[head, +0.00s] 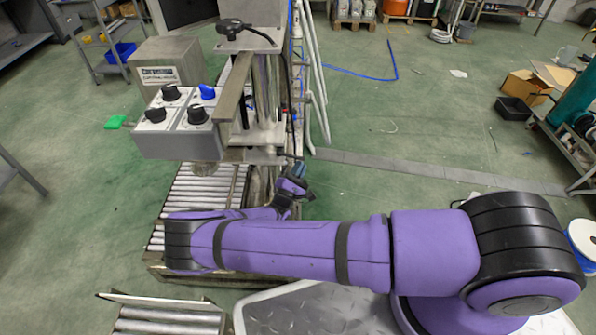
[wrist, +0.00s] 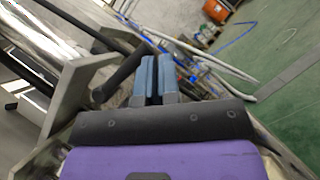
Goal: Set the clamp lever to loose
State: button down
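My gripper (head: 297,172) hangs beside the right side of the machine's post in the head view, low above the roller conveyor. In the wrist view its two blue-grey fingers (wrist: 155,75) lie close together with a narrow dark gap, and I see nothing held between them. A dark bar (wrist: 125,72), which looks like the clamp lever, slants up just left of the fingers from a grey metal plate (wrist: 72,92). I cannot tell whether finger and bar touch. The lever is not clearly made out in the head view, and its setting cannot be read.
A grey control box (head: 180,138) with black knobs and one blue knob stands left of the post. A black handle (head: 245,30) sits on the machine's top. The roller conveyor (head: 205,200) runs below. Open green floor (head: 430,120) lies to the right, crossed by blue tape.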

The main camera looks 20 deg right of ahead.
jog(key=shift+s+d+r, duration=0.1)
jog(key=shift+d+r, duration=0.4)
jog(key=shift+r, duration=0.4)
